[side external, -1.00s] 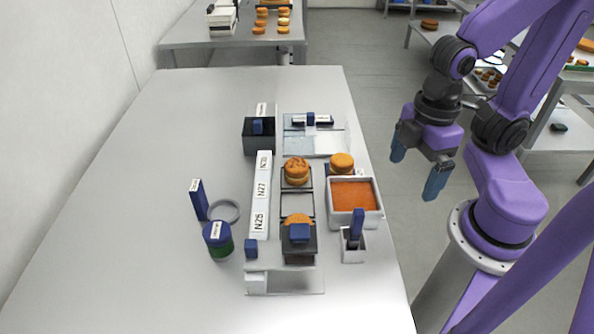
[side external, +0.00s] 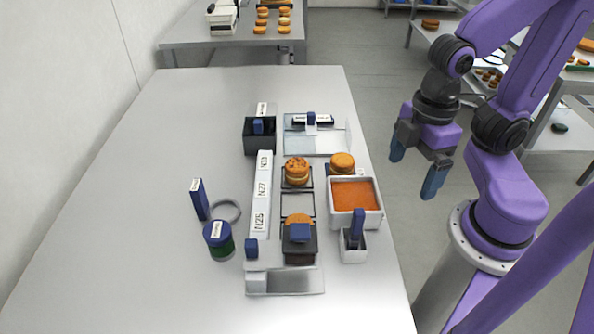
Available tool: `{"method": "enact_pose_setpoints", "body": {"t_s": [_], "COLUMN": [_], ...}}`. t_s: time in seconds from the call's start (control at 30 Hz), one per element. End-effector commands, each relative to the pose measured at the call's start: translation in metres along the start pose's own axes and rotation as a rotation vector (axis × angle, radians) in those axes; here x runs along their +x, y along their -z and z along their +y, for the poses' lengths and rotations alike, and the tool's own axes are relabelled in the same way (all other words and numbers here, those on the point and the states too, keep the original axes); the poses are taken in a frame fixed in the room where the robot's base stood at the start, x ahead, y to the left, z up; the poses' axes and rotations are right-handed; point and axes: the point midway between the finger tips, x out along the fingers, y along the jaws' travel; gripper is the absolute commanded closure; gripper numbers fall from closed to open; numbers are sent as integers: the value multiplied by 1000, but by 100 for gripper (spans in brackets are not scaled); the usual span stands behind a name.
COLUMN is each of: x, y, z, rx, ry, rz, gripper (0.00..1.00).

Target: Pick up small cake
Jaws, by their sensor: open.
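Several small round orange-brown cakes stand on the work table. One cake with a darker, crumbly-looking top (side external: 297,170) sits in the far slot of a dark-framed rack. A smoother cake (side external: 341,163) stands to its right, behind the orange-filled box. Another cake (side external: 297,220) is in the near slot, partly hidden by a dark block with a blue knob. Which one is the small cake I cannot tell. My gripper (side external: 416,174) is open and empty, to the right of the table edge, apart from all the cakes.
A white box of orange filling (side external: 355,196) stands right of the rack (side external: 297,204), whose middle slot looks empty. A white strip with labels (side external: 262,195) runs along its left. A dark green jar (side external: 218,240) and grey ring (side external: 225,210) stand left. The table's left side is clear.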

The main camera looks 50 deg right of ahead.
Motion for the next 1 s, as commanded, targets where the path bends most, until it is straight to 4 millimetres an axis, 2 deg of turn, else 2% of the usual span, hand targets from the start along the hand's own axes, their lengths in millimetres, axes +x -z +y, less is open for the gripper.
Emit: {"method": "enact_pose_setpoints", "body": {"t_s": [0.17,0.4,0.6,0.8,1.0], "x": [-3,-8,-9,-7,-5], "y": [23,68,97,116,123], "z": [20,71,119,170,213], "rx": [-28,-104,-169,-233,-287], "ry": [-2,-5,-4,-1,3], "rz": [-5,-13,-20,-25,-29], "gripper": [5,5,5,5,5]}}
